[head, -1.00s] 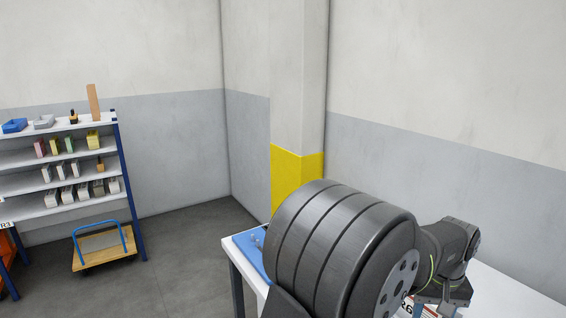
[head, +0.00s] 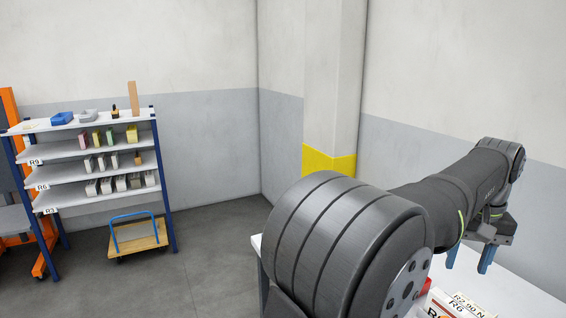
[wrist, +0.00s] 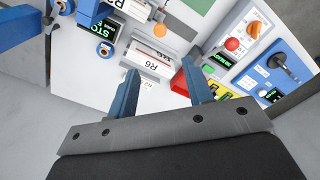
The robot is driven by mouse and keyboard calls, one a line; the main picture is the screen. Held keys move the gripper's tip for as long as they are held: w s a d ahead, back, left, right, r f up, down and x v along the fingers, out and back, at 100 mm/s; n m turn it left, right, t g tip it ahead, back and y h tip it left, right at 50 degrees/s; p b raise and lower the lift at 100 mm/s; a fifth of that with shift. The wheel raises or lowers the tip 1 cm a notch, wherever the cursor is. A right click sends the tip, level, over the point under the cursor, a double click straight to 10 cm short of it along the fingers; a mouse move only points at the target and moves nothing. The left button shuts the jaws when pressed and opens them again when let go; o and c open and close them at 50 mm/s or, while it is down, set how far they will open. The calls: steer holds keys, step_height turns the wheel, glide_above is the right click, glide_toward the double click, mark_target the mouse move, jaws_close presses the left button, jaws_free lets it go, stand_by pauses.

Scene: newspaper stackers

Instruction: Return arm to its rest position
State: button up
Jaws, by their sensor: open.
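My gripper (head: 469,259) is at the right in the head view, above the white table (head: 522,293). Its two blue fingers point down, apart, with nothing between them. My arm is raised and reaches across the right of the picture. In the wrist view my gripper (wrist: 159,70) also shows open and empty, with the table below it. A stack labelled R6 (wrist: 153,60) lies beyond the fingertips, apart from them. Labelled stacks (head: 462,306) also show at the bottom of the head view, partly cut off by the edge and my arm.
In the wrist view, control panels (wrist: 270,70) with knobs and a red button stand at the right, and a small device with a green display (wrist: 104,32) at the left. A shelf rack (head: 100,150) and a trolley (head: 138,238) stand far left. A yellow-banded pillar (head: 328,160) stands behind the table.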

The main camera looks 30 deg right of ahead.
steer(key=shift+r+m, duration=1)
steer(key=shift+m, duration=0.4)
